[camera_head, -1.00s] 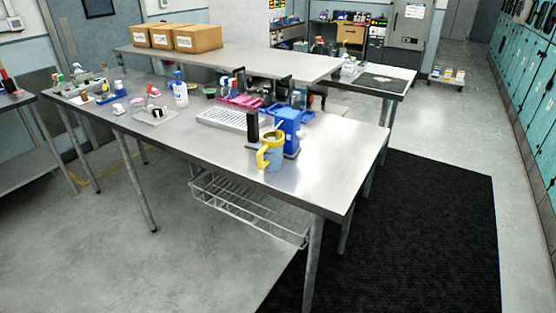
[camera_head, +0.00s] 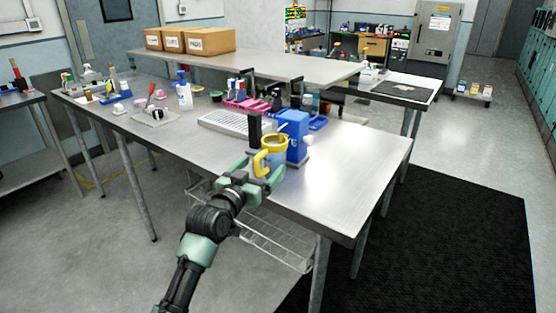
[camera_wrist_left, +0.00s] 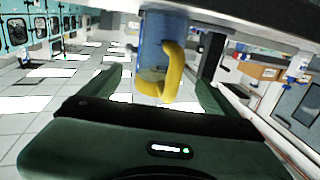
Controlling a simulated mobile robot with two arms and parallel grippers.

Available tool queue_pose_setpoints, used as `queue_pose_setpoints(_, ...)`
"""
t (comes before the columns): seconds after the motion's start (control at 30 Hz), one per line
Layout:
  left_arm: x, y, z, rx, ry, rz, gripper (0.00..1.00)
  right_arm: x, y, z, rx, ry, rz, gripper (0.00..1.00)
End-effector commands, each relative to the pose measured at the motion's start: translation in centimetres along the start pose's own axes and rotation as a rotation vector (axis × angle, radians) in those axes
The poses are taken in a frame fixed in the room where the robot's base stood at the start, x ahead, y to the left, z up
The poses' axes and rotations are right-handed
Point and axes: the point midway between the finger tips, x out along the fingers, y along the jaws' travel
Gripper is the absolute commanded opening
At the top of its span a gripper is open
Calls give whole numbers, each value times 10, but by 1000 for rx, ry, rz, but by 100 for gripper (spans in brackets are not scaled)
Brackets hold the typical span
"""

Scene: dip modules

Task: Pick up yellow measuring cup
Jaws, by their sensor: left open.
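The yellow measuring cup (camera_head: 274,141) has a yellow rim and handle and a clear bluish body. It stands upright near the front edge of the steel table, left of a blue device (camera_head: 293,136). In the left wrist view the cup (camera_wrist_left: 172,72) sits between the two green fingers, its yellow handle toward the camera. My left gripper (camera_head: 258,172) is open, with its fingers to either side of the cup and a gap visible on each side in the wrist view. The cup's lower part is partly hidden by the gripper in the head view. My right gripper does not show.
A black upright block (camera_head: 255,129) stands just behind the cup. A white rack (camera_head: 228,122) and a pink tray (camera_head: 246,106) lie farther back. The table's right end (camera_head: 355,165) is bare. A wire basket (camera_head: 272,240) hangs under the table.

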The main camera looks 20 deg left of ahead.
Motion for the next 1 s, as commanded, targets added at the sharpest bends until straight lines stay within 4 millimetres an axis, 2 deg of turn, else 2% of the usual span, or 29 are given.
queue_pose_setpoints(0.1, 13, 1, -1, -2, 1, 1, 90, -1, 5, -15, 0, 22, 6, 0)
queue_pose_setpoints(0.17, 17, 1, -1, -2, 1, 1, 90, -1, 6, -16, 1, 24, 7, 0)
queue_pose_setpoints(0.27, 25, 1, -1, -1, -1, 1, 90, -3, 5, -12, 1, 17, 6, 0)
queue_pose_setpoints(0.43, 49, 1, -1, -2, -2, 1, 90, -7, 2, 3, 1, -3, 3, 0)
queue_pose_setpoints(0.6, 66, 1, 0, -1, -1, 1, 90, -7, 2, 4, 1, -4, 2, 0)
queue_pose_setpoints(0.9, 69, 1, 1, -1, -1, 1, 90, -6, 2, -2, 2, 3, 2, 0)
queue_pose_setpoints(1.0, 69, 1, 1, -1, -1, 1, 62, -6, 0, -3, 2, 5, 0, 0)
